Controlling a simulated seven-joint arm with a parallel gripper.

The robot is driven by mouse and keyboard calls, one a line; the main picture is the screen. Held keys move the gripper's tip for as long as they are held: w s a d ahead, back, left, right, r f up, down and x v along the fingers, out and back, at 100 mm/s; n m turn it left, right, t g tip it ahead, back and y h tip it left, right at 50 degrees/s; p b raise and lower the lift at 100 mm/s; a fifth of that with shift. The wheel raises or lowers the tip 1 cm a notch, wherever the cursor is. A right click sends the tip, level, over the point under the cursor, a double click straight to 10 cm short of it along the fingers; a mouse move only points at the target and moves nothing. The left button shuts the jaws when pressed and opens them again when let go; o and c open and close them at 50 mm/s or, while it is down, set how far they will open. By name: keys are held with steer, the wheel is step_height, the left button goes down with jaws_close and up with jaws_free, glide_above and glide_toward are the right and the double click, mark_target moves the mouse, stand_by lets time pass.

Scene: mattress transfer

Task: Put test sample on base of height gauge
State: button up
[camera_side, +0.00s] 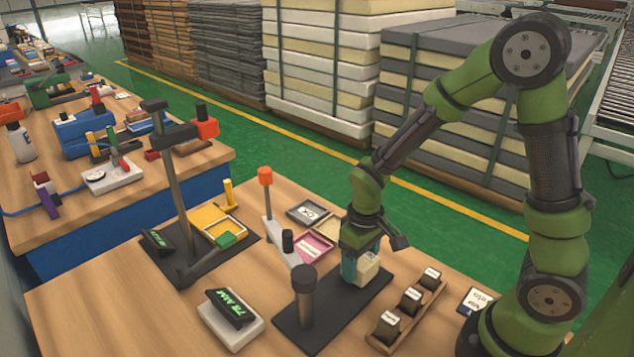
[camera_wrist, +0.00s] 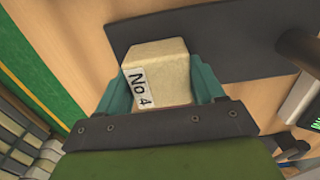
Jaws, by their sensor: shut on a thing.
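The test sample is a cream foam block (camera_side: 368,271) with a white label reading "No 4"; it also shows in the wrist view (camera_wrist: 165,67). My gripper (camera_side: 357,268) is shut on it, with the teal fingers on two opposite sides, also in the wrist view (camera_wrist: 160,82). The block is at the far end of a black plate (camera_side: 343,304); I cannot tell whether it touches it. A dark cylinder (camera_side: 305,297) stands on this plate. A tall stand (camera_side: 175,195), apparently the height gauge, rises from another black base (camera_side: 246,246) at the left, with a small display (camera_side: 157,240).
A wooden rack (camera_side: 427,307) with several dark labelled weights lies right of the plate. A white display unit (camera_side: 231,318) is at front left. A yellow tray (camera_side: 205,216) with a green piece, a pink tray (camera_side: 318,246) and a red-topped post (camera_side: 266,200) stand between.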

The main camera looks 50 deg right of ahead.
mark_target(361, 258)
steer(key=shift+f, duration=0.2)
steer(key=o, duration=1)
steer(key=s+r+m+t, duration=0.1)
steer(key=s+r+t, duration=0.1)
steer(key=r, duration=0.5)
steer(key=s+a+r+m+t+y, duration=0.1)
steer(key=s+r+t, duration=0.1)
steer(key=r, duration=0.5)
steer(key=s+r+m+t+y, duration=0.1)
steer(key=s+r+m+t, duration=0.1)
steer(key=r, duration=0.6)
steer(key=shift+s+a+t, duration=0.15)
steer(key=shift+s+t, duration=0.45)
steer(key=shift+s, duration=0.15)
